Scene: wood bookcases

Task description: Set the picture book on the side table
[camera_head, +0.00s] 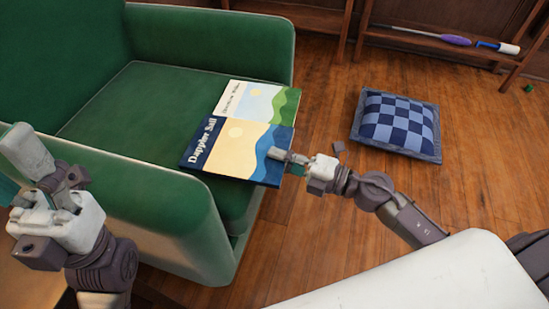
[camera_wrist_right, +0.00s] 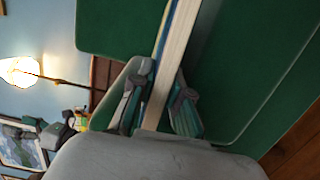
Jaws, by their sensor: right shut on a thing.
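The picture book (camera_head: 241,151), with "Dappler Sail" on a dark blue spine strip and a cream, yellow and blue cover, lies over the front edge of the green armchair seat. A similar cover in pale and green (camera_head: 258,102) lies directly behind it. My right gripper (camera_head: 283,157) is shut on the book's right edge. The right wrist view shows the book's page edges (camera_wrist_right: 174,67) between the two fingers (camera_wrist_right: 160,110). My left gripper (camera_head: 50,172) is at the left, in front of the armchair's near arm, away from the book; its finger gap is unclear. I cannot make out a side table.
The green armchair (camera_head: 130,105) fills the left, with raised arms on both sides of its seat. A blue checked cushion (camera_head: 398,122) lies on the wood floor at right. Low wooden shelves (camera_head: 440,42) stand at the back. Floor between armchair and cushion is mostly clear.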

